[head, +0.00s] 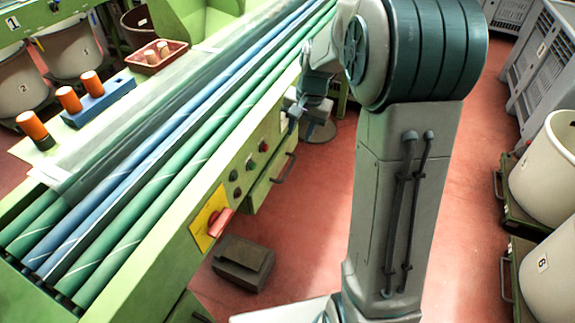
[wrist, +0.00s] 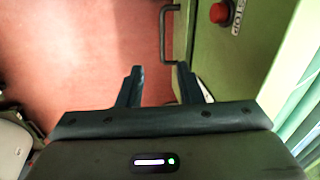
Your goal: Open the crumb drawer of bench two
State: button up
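A green drawer front (head: 262,193) with a dark bar handle (head: 285,168) is low on the side of the green roller bench (head: 150,262). I cannot read a bench number on it. In the wrist view the dark handle (wrist: 163,35) stands out from the green panel (wrist: 205,55), ahead of my fingertips. My gripper (wrist: 159,78) is open, its two dark fingers apart with nothing between them. In the head view my gripper (head: 298,122) is small beside the bench, partly hidden by my arm, beyond the handle. The drawer looks closed.
A red stop button (wrist: 220,12) is close to the handle in the wrist view. A red switch on a yellow plate (head: 210,222) and a dark foot pedal (head: 243,262) are nearer. Bins (head: 548,170) line the right; red floor between is clear.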

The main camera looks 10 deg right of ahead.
aim_at(289, 168)
jog(key=shift+m, duration=0.3)
jog(key=w+f+b, duration=0.1)
jog(key=f, duration=0.4)
jog(key=w+a+f+b, duration=0.1)
jog(key=f, duration=0.5)
jog(key=w+f, duration=0.1)
jog(key=f, duration=0.4)
jog(key=shift+w+a+f+b, duration=0.15)
jog(key=shift+w+a+b, duration=0.05)
jog(key=shift+a+b, duration=0.2)
jog(key=shift+c, duration=0.3)
grip_shut()
